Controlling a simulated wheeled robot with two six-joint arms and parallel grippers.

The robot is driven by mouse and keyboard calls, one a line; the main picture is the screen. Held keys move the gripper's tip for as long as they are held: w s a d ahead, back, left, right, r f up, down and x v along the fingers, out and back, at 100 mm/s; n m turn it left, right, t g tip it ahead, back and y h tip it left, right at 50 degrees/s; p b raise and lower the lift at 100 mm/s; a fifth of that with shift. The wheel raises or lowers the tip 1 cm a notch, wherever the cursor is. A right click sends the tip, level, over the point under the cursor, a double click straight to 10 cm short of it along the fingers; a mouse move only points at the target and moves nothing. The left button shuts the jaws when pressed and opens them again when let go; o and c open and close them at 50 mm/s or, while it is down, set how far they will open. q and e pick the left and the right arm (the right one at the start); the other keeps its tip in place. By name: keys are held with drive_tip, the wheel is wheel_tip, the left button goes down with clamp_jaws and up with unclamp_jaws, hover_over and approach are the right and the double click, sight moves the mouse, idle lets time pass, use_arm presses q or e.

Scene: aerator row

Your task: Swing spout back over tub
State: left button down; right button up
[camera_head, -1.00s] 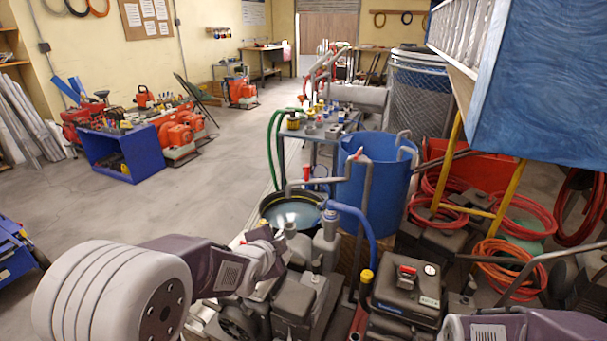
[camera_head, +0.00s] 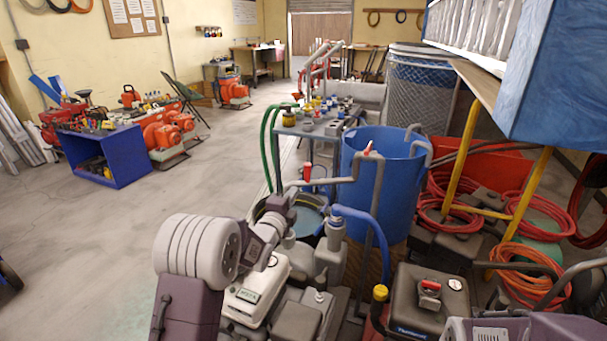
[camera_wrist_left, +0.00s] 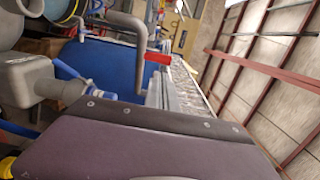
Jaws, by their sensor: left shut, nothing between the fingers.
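The spout (camera_head: 330,181) is a grey pipe with a red lever (camera_head: 307,172), bent down at its left end. In the head view that end shows at the far left rim of the dark round tub (camera_head: 258,211), which holds water. Its height above the tub is hard to tell. My left gripper (camera_head: 281,206) is shut and empty, close to the spout's bent end; I cannot tell whether they touch. In the left wrist view a grey bent pipe (camera_wrist_left: 128,22) and a red lever (camera_wrist_left: 158,57) show beyond my gripper body. My right gripper is out of view.
A blue barrel (camera_head: 385,190) stands right behind the tub, with a blue hose (camera_head: 372,228) in front. Pumps, including a black one (camera_head: 420,300), crowd the foreground. A blue cabinet (camera_head: 565,90) overhangs the right. Open floor (camera_head: 80,245) lies left.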

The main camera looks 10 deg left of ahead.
use_arm(q)
drive_tip(key=p, duration=0.7)
approach(306, 173)
drive_tip(key=w, duration=0.3)
drive_tip(key=w+b, duration=0.2)
drive_tip(key=shift+w+d+f, duration=0.15)
drive_tip(key=shift+w+d, duration=0.15)
drive_tip(key=shift+d, duration=0.1)
drive_tip(key=shift+w, duration=0.6)
